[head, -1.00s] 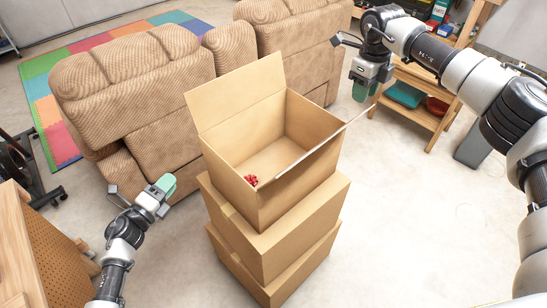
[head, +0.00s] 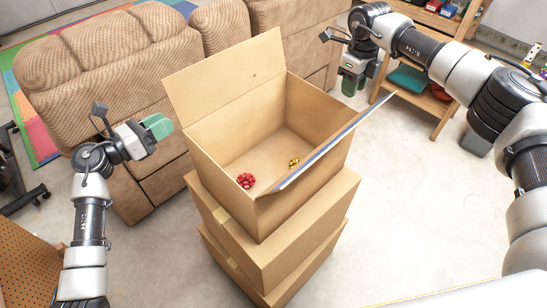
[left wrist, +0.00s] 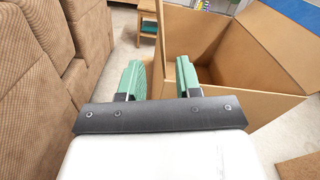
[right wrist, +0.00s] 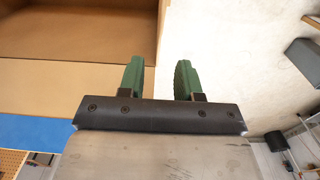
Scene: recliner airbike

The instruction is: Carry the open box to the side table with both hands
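The open box (head: 225,158) is brown cardboard and sits on top of other stacked boxes. One flap (head: 228,78) stands up at its back left; another (head: 335,142) slants outward at the right. A red bow (head: 246,181) and a small gold one (head: 294,162) lie inside. My left gripper (head: 158,126) is open and empty, left of the box; its fingers (left wrist: 160,78) point toward the box's side and flap, apart from it. My right gripper (head: 353,82) is open and empty beyond the box's right side, fingers (right wrist: 161,80) beside its edge. I cannot surely identify the side table.
Closed cardboard boxes (head: 290,255) support the open box. Brown recliners (head: 95,75) stand close behind and left. A wooden shelf (head: 440,125) with teal and red items stands at the back right. Pale floor (head: 415,215) is clear on the right. A pegboard-sided wooden piece (head: 25,265) is at lower left.

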